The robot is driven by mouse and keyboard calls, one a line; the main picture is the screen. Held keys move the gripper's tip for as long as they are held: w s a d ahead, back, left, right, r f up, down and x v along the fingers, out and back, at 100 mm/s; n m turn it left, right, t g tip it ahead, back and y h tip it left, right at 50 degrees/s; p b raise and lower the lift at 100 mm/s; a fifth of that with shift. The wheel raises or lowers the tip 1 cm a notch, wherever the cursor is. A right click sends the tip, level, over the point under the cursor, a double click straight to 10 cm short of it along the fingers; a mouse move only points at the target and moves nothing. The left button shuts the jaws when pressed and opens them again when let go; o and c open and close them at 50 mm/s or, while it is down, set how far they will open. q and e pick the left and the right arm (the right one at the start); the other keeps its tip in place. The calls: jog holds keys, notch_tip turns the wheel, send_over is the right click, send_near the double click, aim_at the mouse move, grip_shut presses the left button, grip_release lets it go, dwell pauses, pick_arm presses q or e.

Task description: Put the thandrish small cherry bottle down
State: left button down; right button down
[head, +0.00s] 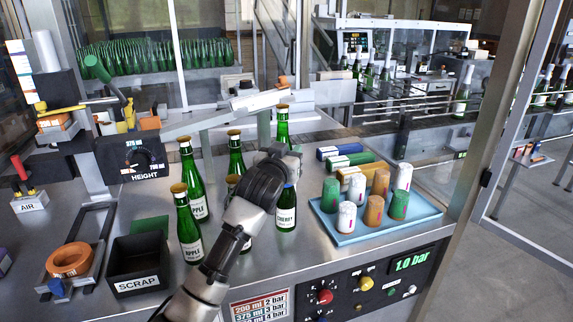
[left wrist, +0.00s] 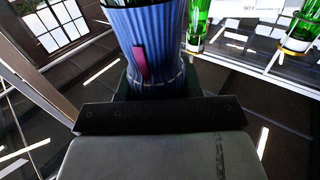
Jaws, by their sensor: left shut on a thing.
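The small cherry bottle (head: 287,217) is green with a white CHERRY label, near the middle of the steel bench (head: 262,262). A blue capsule (left wrist: 155,45) with a pink tab covers its neck and fills the upper middle of the left wrist view. My left gripper (head: 289,170) is at the bottle's top, shut on it; my own wrist hides much of the fingers. The bottle looks upright. I cannot tell whether its base touches the bench. My right gripper is not in view.
Several gold-topped green bottles (head: 189,232) stand close by on the left and behind. A light blue tray (head: 345,239) of coloured capsules is to the right. A black scrap bin (head: 137,272) is at the front left. Some bare bench lies before the bottle.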

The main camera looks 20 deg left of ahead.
pick_arm(q)
jog(key=shift+w+a+f, duration=0.1)
jog(key=shift+a+f, duration=0.05)
jog(key=shift+f+p, duration=0.45)
jog(key=shift+f, duration=1.45)
jog(key=c, duration=1.2)
grip_release()
jog(key=shift+f, duration=0.2)
jog(key=o, duration=0.4)
jog(key=shift+o, duration=0.2)
jog(key=shift+r, duration=0.1)
jog(key=s+b, duration=0.2)
jog(key=s, duration=1)
jog(key=shift+a, duration=0.3)
